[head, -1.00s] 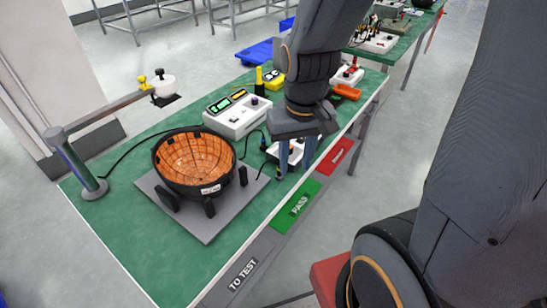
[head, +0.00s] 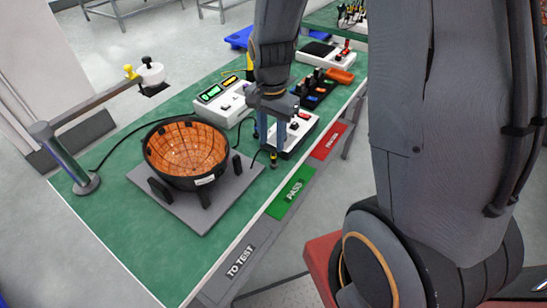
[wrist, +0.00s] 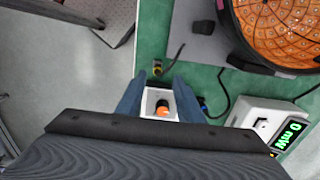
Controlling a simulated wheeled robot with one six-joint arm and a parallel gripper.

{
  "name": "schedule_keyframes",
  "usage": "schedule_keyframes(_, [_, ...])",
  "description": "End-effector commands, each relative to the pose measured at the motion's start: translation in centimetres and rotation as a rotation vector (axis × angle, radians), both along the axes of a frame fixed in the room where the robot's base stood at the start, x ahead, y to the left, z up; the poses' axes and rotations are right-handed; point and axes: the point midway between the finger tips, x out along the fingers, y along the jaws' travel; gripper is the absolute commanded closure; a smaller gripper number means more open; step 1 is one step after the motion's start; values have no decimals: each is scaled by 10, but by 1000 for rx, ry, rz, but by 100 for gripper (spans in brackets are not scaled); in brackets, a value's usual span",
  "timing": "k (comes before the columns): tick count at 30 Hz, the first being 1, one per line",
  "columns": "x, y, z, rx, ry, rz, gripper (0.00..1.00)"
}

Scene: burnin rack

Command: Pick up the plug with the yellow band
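The plug with the yellow band (head: 273,159) is small and dark and lies on the green bench near its front edge, just below my fingertips in the head view. In the wrist view the plug (wrist: 157,68) lies just beyond the gap between my fingers. My gripper (head: 271,138) points down and is open and empty. In the wrist view its two blue fingers (wrist: 155,88) stand wide apart, with a white box (wrist: 150,98) with an orange knob showing between them. The height of the fingertips above the bench is hard to tell.
A black bowl with an orange lining (head: 186,152) stands on a grey plate (head: 150,187) left of my gripper. A white meter (head: 222,103) stands behind. A blue-banded plug (wrist: 203,104) lies beside one finger in the wrist view. Bench labels (head: 291,190) run along the front edge.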

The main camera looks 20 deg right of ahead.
Motion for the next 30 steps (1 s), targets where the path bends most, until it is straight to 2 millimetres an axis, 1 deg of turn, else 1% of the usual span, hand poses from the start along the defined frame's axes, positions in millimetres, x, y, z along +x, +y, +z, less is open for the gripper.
schedule_keyframes(9, [-3,-4,-36,0,4,1,66])
schedule_keyframes(12, [-3,-4,-44,0,3,1,66])
schedule_keyframes(16, [-3,-4,-48,0,0,1,66])
schedule_keyframes(22, [-2,-4,-48,0,0,1,66])
schedule_keyframes(28, [-2,-4,-48,0,0,1,100])
schedule_keyframes(30, [-2,-4,-48,0,0,1,100])
